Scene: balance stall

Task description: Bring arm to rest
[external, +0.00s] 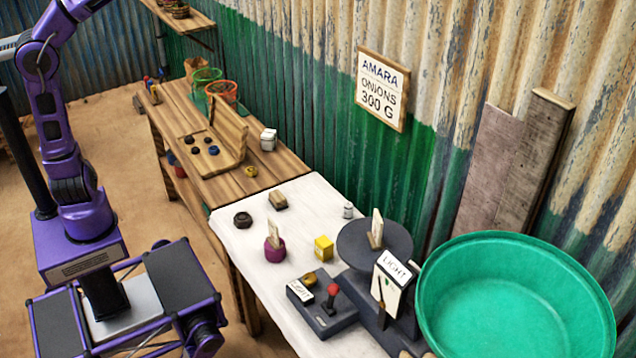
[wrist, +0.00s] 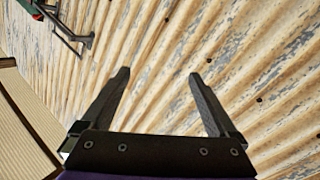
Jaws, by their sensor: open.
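My purple arm (external: 52,110) stands raised on its base at the left of the external view. Its upper end runs out of the picture at the top left, so the gripper does not show there. In the wrist view my gripper (wrist: 160,82) is open, with its two dark fingers wide apart and nothing between them. Behind the fingers is only the cream corrugated wall (wrist: 150,40).
The wooden bench (external: 225,185) and white-topped table (external: 300,210) run along the wall, with a balance (external: 375,245), a yellow block (external: 323,247) and a green basin (external: 515,300). A shelf (external: 185,18) hangs at the upper left. The floor (external: 110,130) between arm and bench is clear.

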